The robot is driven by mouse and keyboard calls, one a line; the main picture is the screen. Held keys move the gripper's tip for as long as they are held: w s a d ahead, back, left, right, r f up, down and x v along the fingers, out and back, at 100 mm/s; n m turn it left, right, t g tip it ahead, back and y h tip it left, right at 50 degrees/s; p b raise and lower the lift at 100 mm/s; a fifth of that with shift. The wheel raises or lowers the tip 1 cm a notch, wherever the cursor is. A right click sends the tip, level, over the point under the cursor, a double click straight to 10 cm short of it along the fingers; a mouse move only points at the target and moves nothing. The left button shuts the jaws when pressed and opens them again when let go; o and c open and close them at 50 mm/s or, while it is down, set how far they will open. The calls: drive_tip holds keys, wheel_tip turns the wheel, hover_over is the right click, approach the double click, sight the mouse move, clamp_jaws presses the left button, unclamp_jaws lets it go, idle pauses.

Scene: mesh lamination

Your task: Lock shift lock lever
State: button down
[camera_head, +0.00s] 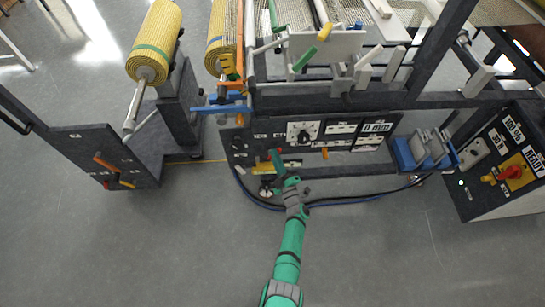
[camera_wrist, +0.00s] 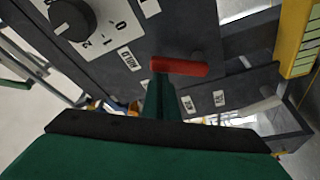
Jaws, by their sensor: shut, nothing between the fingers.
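My gripper (camera_head: 277,160) is at the lower front panel of the machine in the head view. In the wrist view its green fingers (camera_wrist: 160,98) are together and empty. A lever with a red bar-shaped handle (camera_wrist: 180,67) sits just beyond the fingertips, beside small white labels. The fingers overlap its lower side in the picture; I cannot tell whether they touch it. Its shaft is mostly hidden, and the labels are too blurred to read surely, so I cannot confirm that it is the shift lock lever. In the head view my gripper covers this spot.
A black rotary knob (camera_wrist: 72,18) on the panel is at upper left in the wrist view. An orange handle (camera_head: 325,153) sticks out of the panel to the right. Dark cables (camera_head: 350,198) lie on the floor below. A control box (camera_head: 500,165) stands at right. The foreground floor is clear.

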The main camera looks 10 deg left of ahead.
drive_tip(key=shift+d+m+t, duration=0.25)
drive_tip(key=shift+m+t, duration=0.05)
drive_tip(key=shift+m, duration=0.3)
drive_tip(key=shift+w+d+f, duration=0.1)
drive_tip(key=s+d, duration=0.1)
drive_tip(key=s, duration=0.8)
drive_tip(key=shift+s+r, duration=0.25)
drive_tip(key=shift+d, duration=0.1)
idle(0.5)
